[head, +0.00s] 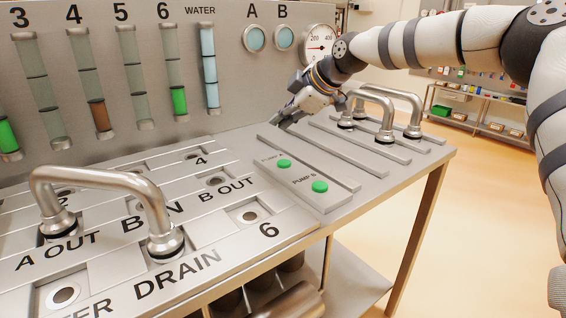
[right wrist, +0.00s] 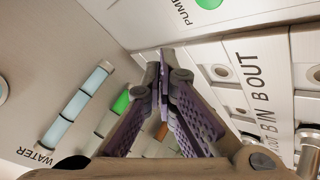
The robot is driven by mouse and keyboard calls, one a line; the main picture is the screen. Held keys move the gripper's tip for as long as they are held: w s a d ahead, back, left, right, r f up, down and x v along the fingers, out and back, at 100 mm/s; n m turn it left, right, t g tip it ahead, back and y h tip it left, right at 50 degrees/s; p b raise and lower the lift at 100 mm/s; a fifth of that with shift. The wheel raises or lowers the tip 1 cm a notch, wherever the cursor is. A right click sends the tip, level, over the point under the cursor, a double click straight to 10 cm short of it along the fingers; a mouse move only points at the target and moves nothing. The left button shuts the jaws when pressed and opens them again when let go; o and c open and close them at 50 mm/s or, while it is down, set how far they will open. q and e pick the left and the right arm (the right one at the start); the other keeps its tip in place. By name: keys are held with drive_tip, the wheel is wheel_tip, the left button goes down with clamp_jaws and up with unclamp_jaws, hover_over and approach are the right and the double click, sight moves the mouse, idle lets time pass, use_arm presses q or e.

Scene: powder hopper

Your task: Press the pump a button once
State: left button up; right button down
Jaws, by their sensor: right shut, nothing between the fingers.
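The green pump A button (head: 284,163) sits on a grey panel strip, beside its PUMP A label. The green pump B button (head: 319,187) is on the same strip, nearer the front. My right gripper (head: 279,123) is shut and empty, beyond the pump A button near the back panel, apart from both buttons. In the right wrist view its closed fingers (right wrist: 164,62) show in the middle. A green button (right wrist: 208,3) is cut off at the top edge there; its label letter is not readable. My left gripper is not in view.
Steel bent pipes (head: 386,108) stand on the bench right of my gripper; another pipe (head: 100,185) stands front left. Level tubes (head: 174,75), round A and B indicators and a gauge (head: 319,43) are on the back panel. The space above the pump strip is clear.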

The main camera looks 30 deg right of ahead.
hover_over(283, 164)
wheel_tip(283, 164, down, 6)
drive_tip(key=shift+w+r+b, duration=0.1)
drive_tip(key=shift+r+b, duration=0.1)
drive_tip(key=shift+b, duration=0.1)
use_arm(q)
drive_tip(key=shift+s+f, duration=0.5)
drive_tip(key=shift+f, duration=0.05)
use_arm(e)
drive_tip(key=shift+f, duration=0.8)
drive_tip(key=shift+f, duration=0.15)
drive_tip(key=shift+f, duration=0.3)
drive_tip(key=shift+f, duration=0.5)
idle(0.6)
drive_tip(key=shift+r, duration=0.85)
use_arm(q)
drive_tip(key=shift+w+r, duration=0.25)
use_arm(e)
drive_tip(key=shift+r, duration=0.1)
